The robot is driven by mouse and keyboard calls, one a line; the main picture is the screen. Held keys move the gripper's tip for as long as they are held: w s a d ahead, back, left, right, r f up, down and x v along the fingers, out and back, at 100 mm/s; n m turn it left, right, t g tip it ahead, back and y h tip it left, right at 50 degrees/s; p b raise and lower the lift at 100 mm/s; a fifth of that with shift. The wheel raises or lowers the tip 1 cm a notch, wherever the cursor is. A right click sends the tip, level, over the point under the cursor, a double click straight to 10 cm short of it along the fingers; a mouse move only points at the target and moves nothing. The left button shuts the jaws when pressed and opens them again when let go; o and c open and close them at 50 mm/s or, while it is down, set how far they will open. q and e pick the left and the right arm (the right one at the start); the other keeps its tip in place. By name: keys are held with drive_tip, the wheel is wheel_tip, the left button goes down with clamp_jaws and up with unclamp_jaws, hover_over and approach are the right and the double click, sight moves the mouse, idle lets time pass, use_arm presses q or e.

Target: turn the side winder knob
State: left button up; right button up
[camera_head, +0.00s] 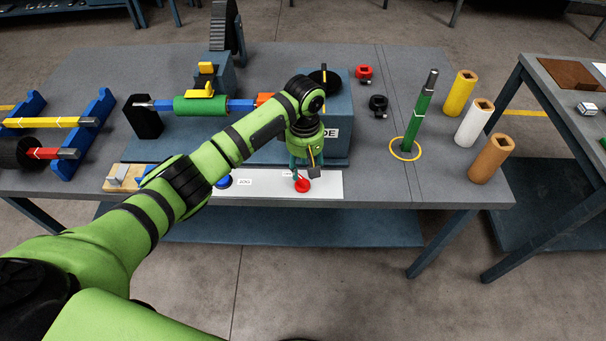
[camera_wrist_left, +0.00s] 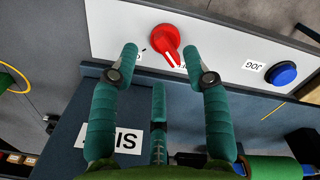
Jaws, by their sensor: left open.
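The side winder knob is a red rotary knob (camera_head: 303,186) with a pointer, on a white panel (camera_head: 265,187) at the table's front edge. In the left wrist view the knob (camera_wrist_left: 165,42) lies just beyond the fingertips, its pointer towards the gap between them. My left gripper (camera_head: 305,172) is open and empty, pointing down just above the knob. In the left wrist view its teal fingers (camera_wrist_left: 160,58) spread to either side below the knob, and I see no contact. The gripper partly hides the panel's labels in the head view. My right gripper is out of view.
A blue button (camera_wrist_left: 281,74) labelled JOG sits beside the knob. A blue-grey box (camera_head: 337,112) with a partly hidden label stands behind. A green roller (camera_head: 200,105) lies left of it. A green post (camera_head: 419,115) and several coloured cylinders stand to the right.

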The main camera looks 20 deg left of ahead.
sight(301, 182)
use_arm(q)
drive_tip(key=shift+w+a+r+n, duration=0.5)
drive_tip(key=shift+w+a, duration=0.05)
wheel_tip(301, 182, down, 7)
drive_tip(key=shift+r+p, duration=0.1)
drive_tip(key=shift+p, duration=0.2)
drive_tip(key=shift+c, duration=0.4)
clamp_jaws()
